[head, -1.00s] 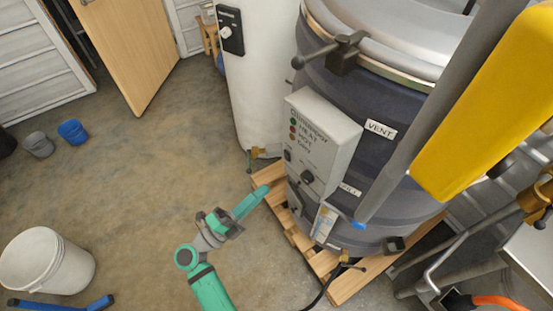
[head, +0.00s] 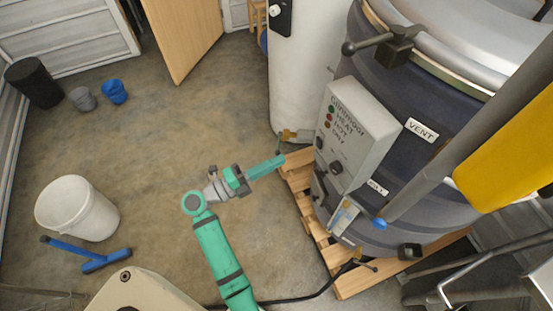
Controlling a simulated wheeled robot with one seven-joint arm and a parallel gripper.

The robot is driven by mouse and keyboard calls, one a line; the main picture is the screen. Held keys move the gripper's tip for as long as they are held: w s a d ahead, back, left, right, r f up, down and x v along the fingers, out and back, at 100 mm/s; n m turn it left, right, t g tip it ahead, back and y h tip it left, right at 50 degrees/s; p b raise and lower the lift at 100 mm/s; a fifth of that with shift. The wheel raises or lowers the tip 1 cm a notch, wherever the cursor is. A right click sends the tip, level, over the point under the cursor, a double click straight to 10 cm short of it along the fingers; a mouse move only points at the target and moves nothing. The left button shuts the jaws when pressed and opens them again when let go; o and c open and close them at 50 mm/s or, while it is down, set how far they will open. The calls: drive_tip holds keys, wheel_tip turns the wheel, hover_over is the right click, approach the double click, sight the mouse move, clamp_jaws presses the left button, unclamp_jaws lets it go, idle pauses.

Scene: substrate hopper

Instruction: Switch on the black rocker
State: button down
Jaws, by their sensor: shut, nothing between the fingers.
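A light grey control box (head: 362,132) with printed lettering and small coloured lamps is mounted on the dark blue vessel (head: 400,85). A small black part (head: 319,142) low on its face may be the black rocker; it is too small to tell its position. A round black knob (head: 336,167) sits below and right of it. My gripper (head: 282,160), at the end of my green arm, is shut and empty. It points right toward the box, a short way left of it in the picture and apart from it.
A wooden pallet (head: 311,217) lies under the vessel. A white cylinder (head: 301,80) stands behind. A white bucket (head: 75,207), a blue T-shaped tool (head: 88,254) and small blue pot (head: 114,91) are on the floor at left.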

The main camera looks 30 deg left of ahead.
sight(318, 140)
drive_tip(key=x, duration=1.1)
drive_tip(key=shift+d, duration=0.1)
drive_tip(key=shift+w, duration=0.1)
drive_tip(key=shift+w+d+r, duration=0.1)
drive_tip(key=shift+w+d, duration=0.05)
drive_tip(key=shift+s+a, duration=0.25)
drive_tip(key=shift+a, duration=0.05)
drive_tip(key=s+a+r, duration=0.1)
drive_tip(key=s+a, duration=0.5)
drive_tip(key=s, duration=0.5)
drive_tip(key=shift+a+r, duration=0.4)
